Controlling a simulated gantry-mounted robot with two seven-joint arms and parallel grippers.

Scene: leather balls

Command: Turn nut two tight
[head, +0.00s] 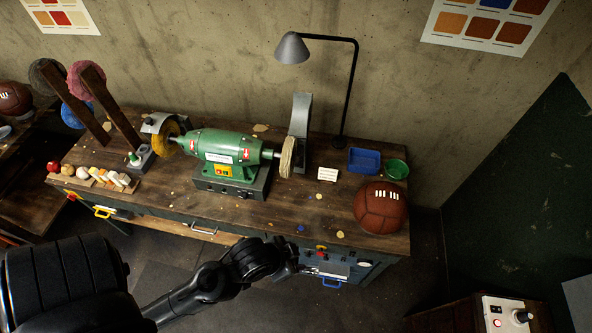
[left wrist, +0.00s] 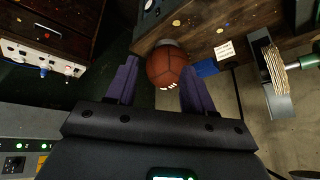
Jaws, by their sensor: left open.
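No nut can be made out clearly in either view. The green polishing machine (head: 222,148) stands on the workbench, with a yellow wheel (head: 165,140) on its left spindle end and a pale buffing wheel (head: 287,157) on its right; any nuts there are too small to tell. My left gripper (head: 312,270) is low at the bench's front edge, by the drawer fronts. In the left wrist view its two purple-grey fingers (left wrist: 158,85) stand apart with nothing held. The brown leather ball (left wrist: 166,66) shows beyond and between them. My right gripper is not in view.
The leather ball (head: 381,207) sits at the bench's right end near a blue tray (head: 364,161) and green bowl (head: 397,169). A black lamp (head: 349,95) stands behind. A control box with a black knob (head: 524,315) is at lower right. The bench front (head: 270,215) is mostly clear.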

